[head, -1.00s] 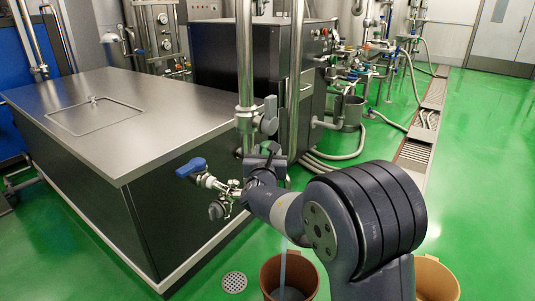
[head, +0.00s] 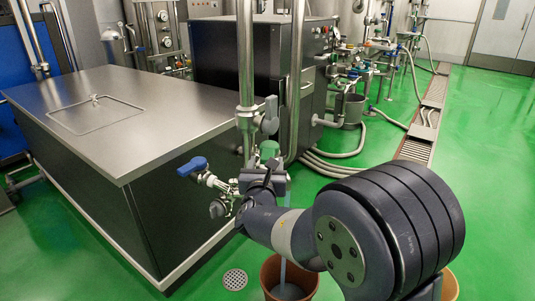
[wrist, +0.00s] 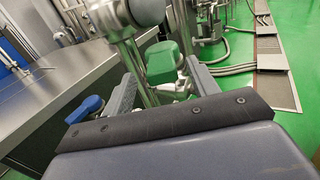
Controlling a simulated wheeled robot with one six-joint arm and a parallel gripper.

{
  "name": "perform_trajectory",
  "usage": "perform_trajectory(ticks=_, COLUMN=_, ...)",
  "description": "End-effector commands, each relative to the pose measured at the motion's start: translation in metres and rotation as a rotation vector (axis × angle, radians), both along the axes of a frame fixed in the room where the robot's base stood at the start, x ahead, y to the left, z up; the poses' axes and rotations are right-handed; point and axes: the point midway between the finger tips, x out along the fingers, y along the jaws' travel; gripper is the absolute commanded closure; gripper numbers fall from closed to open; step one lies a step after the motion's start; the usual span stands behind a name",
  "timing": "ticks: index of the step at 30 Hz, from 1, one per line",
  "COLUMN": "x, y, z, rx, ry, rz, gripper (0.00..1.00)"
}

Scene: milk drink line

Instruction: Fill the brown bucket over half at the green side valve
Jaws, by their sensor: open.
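The green valve handle (head: 269,150) shows just above my gripper (head: 262,180) in the head view. In the wrist view the green handle (wrist: 162,62) stands upright between the two spread fingers of my gripper (wrist: 160,82). The fingers are open; I cannot tell whether either touches the handle. The brown bucket (head: 265,277) stands on the floor below, cut off by the bottom edge of the head view. A pale stream (head: 283,270) runs down into it, and pale liquid (head: 288,292) shows inside. The exact level is hard to judge. The outlet is hidden behind my arm.
A blue valve handle (head: 192,166) is left of my gripper and also shows in the wrist view (wrist: 85,108). A steel-topped cabinet (head: 150,100) stands left. Vertical pipes (head: 246,60) rise behind the gripper. A tan bucket (head: 450,287) is partly hidden by my arm. Floor at right is clear.

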Motion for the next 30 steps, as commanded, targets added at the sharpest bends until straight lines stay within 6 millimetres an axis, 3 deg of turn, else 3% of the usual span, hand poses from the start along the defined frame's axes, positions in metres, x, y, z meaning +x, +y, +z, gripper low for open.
perform_trajectory(ticks=6, x=-0.032, y=0.001, z=0.001, rx=0.001, ry=0.000, rz=0.002, gripper=0.44)
perform_trajectory(ticks=12, x=-0.040, y=0.001, z=0.000, rx=0.001, ry=-0.001, rz=0.000, gripper=0.44)
perform_trajectory(ticks=23, x=-0.037, y=0.000, z=-0.001, rx=0.001, ry=0.000, rz=-0.001, gripper=0.44)
perform_trajectory(ticks=30, x=-0.006, y=-0.001, z=-0.002, rx=0.001, ry=-0.001, rz=-0.003, gripper=0.44)
